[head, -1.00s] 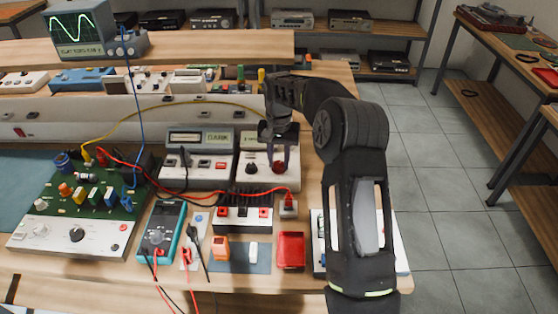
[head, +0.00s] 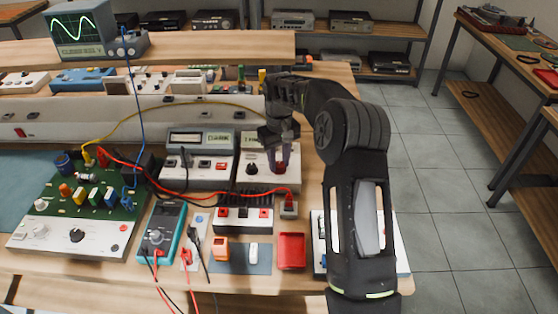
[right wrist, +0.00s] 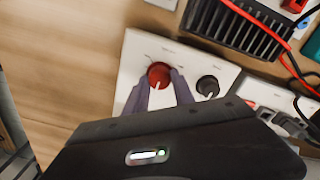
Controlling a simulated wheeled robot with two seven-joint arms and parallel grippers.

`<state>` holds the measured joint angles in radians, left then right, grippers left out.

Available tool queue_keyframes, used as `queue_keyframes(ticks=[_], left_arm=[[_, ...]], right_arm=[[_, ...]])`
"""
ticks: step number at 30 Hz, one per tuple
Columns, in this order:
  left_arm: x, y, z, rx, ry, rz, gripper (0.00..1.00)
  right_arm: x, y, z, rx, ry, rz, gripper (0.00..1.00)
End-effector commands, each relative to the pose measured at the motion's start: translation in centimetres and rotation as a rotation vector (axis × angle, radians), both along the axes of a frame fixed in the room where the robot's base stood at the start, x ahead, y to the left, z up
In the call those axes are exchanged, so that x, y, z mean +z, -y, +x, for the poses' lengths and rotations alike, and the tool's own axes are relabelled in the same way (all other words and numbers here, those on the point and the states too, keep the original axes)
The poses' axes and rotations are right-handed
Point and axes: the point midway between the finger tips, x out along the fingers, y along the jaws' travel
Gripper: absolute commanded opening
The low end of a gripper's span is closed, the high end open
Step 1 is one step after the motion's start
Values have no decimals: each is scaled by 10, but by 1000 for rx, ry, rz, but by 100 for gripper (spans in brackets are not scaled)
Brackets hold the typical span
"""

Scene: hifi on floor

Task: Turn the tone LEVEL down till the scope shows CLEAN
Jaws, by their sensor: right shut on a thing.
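The scope (head: 82,27) stands on the shelf at the back left. Its screen shows a green rounded wave, with a line of text below that is too small to read surely. The tone box (head: 262,146) is a white unit with a dark knob and a red knob (right wrist: 159,74); the knob labels are not legible. My right gripper (head: 278,155) reaches down over the box. In the right wrist view its fingers (right wrist: 160,84) are shut on the red knob, one on each side. The dark knob (right wrist: 208,86) is beside it, untouched. My left gripper is not in view.
A grey meter unit (head: 198,172) stands left of the tone box. A green circuit board (head: 125,205), a teal multimeter (head: 160,238) and a red tray (head: 291,251) are in front. Red, blue and yellow leads cross the bench. A black finned block (right wrist: 235,22) is close to the box.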

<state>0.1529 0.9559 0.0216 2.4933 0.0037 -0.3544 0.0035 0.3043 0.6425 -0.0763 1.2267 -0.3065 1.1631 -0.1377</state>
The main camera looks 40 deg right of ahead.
Motion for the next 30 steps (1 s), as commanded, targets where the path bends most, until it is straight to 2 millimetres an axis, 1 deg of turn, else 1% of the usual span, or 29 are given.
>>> queue_keyframes(ticks=[9,10,18,26,30], left_arm=[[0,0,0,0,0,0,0],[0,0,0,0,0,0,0],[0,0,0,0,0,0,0],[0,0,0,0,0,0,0],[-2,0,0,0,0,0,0]], right_arm=[[0,0,0,1,-1,0,0],[0,0,0,1,-1,0,31],[0,0,0,0,-1,0,52],[0,0,0,0,0,0,52],[8,0,0,0,1,0,52]])
